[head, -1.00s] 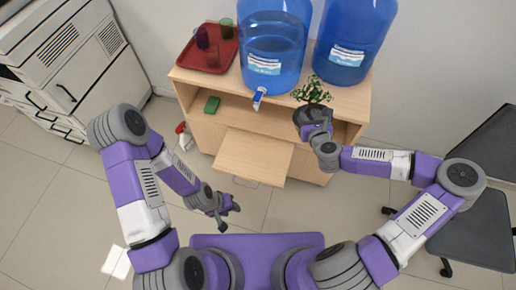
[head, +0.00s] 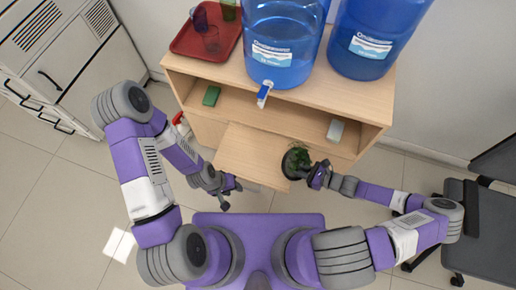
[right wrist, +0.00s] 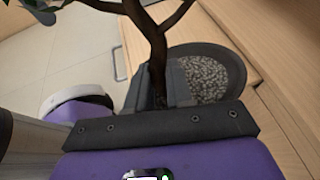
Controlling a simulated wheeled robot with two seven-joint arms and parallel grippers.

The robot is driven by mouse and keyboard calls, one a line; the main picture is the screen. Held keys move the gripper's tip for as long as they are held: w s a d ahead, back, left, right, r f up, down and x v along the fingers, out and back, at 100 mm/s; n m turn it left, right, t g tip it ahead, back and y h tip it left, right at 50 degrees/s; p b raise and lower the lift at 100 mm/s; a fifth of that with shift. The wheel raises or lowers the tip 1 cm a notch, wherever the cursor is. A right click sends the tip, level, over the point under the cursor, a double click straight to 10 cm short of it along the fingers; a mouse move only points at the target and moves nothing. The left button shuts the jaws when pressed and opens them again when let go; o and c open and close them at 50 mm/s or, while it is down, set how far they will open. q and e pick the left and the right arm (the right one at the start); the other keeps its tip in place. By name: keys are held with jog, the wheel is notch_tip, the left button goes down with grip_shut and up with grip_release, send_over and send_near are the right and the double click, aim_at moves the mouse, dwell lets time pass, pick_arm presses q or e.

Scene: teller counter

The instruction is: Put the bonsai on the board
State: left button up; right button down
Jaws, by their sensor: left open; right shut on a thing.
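The bonsai (head: 296,158), green leaves in a dark round pot, is at the right edge of the pull-out wooden board (head: 245,152). My right gripper (head: 308,174) is shut on it. In the right wrist view, the bonsai's trunk (right wrist: 157,55) stands between the fingers and the dark pot with grey gravel lies beyond them. I cannot tell whether the pot touches the board or is above it. My left gripper (head: 226,190) is open and empty, left of the board's front edge and apart from it.
The board juts from a wooden cabinet (head: 200,68) that carries two blue water bottles and a red tray (head: 190,40). A green box (head: 211,96) and a pale box (head: 335,130) are on its shelf. A dark chair (head: 480,230) stands at right.

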jog(key=shift+a+r+b+x, duration=0.25)
jog(key=shift+r+b+x, duration=0.45)
jog(key=shift+x, duration=2.3)
jog(key=shift+a+r+b+x, duration=0.3)
jog(key=shift+b+x, duration=0.55)
jog(key=shift+x, duration=2.15)
jog(key=shift+a+r+b+x, duration=0.15)
jog(key=shift+r+b+x, duration=0.6)
jog(key=shift+x, duration=2.25)
jog(key=shift+w, duration=0.15)
jog(key=c, duration=1)
grip_release()
jog(key=shift+f, duration=0.1)
